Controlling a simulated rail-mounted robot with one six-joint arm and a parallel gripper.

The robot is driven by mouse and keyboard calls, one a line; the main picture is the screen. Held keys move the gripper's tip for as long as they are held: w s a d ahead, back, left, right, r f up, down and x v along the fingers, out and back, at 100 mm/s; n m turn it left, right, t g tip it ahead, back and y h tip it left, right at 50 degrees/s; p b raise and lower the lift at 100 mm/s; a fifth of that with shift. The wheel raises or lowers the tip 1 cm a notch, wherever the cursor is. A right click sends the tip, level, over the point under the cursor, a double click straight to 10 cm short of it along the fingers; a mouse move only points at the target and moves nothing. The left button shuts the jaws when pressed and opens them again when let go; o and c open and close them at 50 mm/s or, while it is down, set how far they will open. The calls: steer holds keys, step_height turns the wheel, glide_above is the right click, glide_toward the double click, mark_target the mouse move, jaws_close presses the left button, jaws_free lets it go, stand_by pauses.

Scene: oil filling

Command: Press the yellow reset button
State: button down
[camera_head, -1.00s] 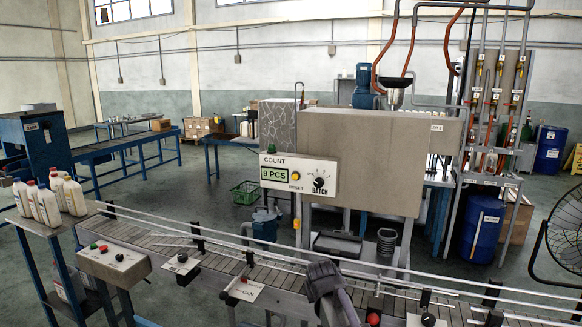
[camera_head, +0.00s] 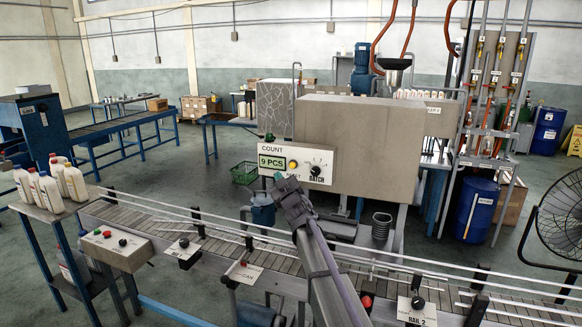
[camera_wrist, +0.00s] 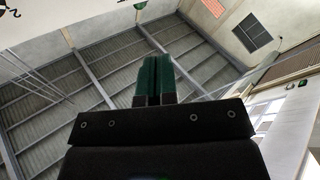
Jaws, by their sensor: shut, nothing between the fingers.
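The round yellow reset button (camera_head: 293,164) sits on the white count panel (camera_head: 273,148) of the grey machine. It is between the green "9 PCS" display (camera_head: 272,161) and the black batch knob (camera_head: 316,169). My gripper (camera_head: 281,180) is just below the button in the head view and partly covers the label under it. Contact with the panel cannot be told. In the wrist view its two green fingers (camera_wrist: 154,80) are together with nothing between them and point up toward the roof. The button is not seen in the wrist view.
A slatted conveyor (camera_head: 200,228) with white guide rails crosses the front, below the panel. White bottles (camera_head: 50,190) stand on a side stand. A blue drum (camera_head: 470,210) and a fan (camera_head: 560,225) are at right.

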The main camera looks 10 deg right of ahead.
mark_target(291, 167)
steer(key=shift+w, duration=0.1)
steer(key=w+d, duration=0.4)
steer(key=w, duration=0.3)
steer(key=shift+w+d, duration=0.25)
steer(key=shift+d, duration=0.05)
stand_by(2.0)
steer(key=shift+w+d, duration=0.2)
steer(key=shift+w, duration=0.15)
steer(key=shift+w+d, duration=0.25)
steer(key=shift+w, duration=0.15)
stand_by(0.6)
steer(key=shift+s, duration=0.1)
steer(key=shift+s+a, duration=0.45)
steer(key=shift+s, duration=0.25)
steer(key=shift+f, duration=0.1)
